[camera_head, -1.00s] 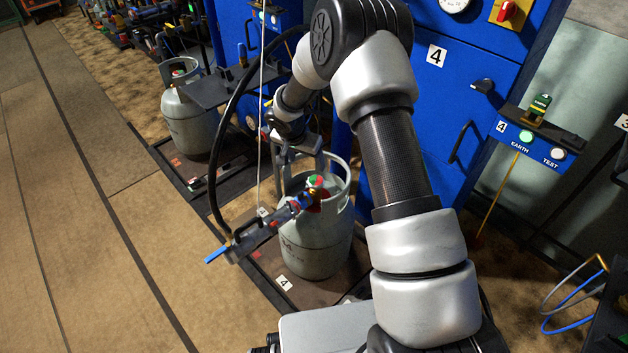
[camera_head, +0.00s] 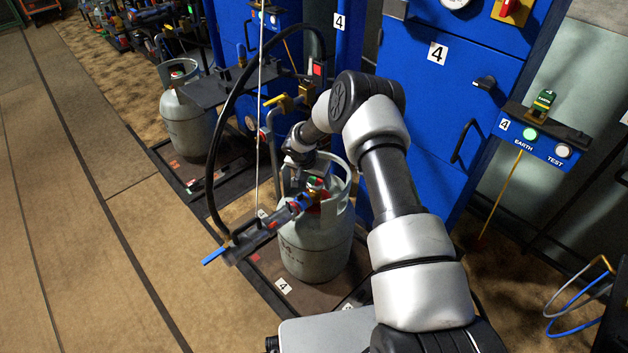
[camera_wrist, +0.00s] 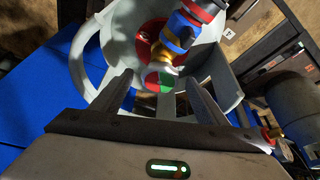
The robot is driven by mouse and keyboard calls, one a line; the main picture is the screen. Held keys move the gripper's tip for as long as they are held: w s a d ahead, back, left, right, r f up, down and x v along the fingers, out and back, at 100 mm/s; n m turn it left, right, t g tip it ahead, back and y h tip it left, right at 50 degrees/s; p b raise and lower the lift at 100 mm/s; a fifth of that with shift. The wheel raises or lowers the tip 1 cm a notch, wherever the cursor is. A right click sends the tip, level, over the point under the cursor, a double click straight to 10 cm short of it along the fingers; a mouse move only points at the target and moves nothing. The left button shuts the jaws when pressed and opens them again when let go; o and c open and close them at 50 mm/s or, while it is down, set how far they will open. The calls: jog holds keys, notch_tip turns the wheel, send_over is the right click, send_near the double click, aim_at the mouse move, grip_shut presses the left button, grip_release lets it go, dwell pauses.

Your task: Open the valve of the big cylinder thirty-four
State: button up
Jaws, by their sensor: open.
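The big grey cylinder (camera_head: 318,250) stands upright on the dark scale platform; the number on its side is only partly readable. Its valve knob, with red and green sectors (camera_wrist: 158,81), sits inside the collar, with the blue and red hose connector (camera_wrist: 184,32) attached beside it. In the head view the knob (camera_head: 315,182) is partly hidden by my gripper. My gripper (camera_wrist: 160,80) is open, pointing down into the collar. In the wrist view its two fingers lie left and right of the knob, apart from it; their height relative to it is unclear.
The collar (camera_wrist: 90,65) rings the fingers closely. A black hose (camera_head: 212,165) arches on the left to the blue-tipped filling handle (camera_head: 235,250). Blue cabinets (camera_head: 425,100) stand behind. Another grey cylinder (camera_head: 188,125) stands further left. The floor at left is clear.

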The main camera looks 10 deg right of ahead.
jog(key=c, duration=1)
jog(key=shift+c, duration=0.2)
jog(key=shift+n, duration=0.3)
jog(key=shift+d+f+n+y+b, duration=0.1)
jog(key=shift+n+y+b, duration=0.2)
jog(key=shift+n+b, duration=0.25)
jog(key=shift+s+d+n+t+y+b, duration=0.1)
jog(key=shift+n+t+y+b, duration=0.1)
jog(key=shift+n, duration=0.4)
jog(key=shift+d+n+t+y+b, duration=0.1)
jog(key=shift+n+y+b, duration=0.1)
jog(key=shift+n, duration=0.35)
jog(key=n+y, duration=0.1)
jog(key=n, duration=0.1)
jog(key=shift+d+n+p, duration=0.15)
jog(key=shift+n+p, duration=0.15)
jog(key=shift+d+n+y+p, duration=0.1)
jog(key=shift+n+y+p, duration=0.55)
jog(key=shift+n, duration=1.25)
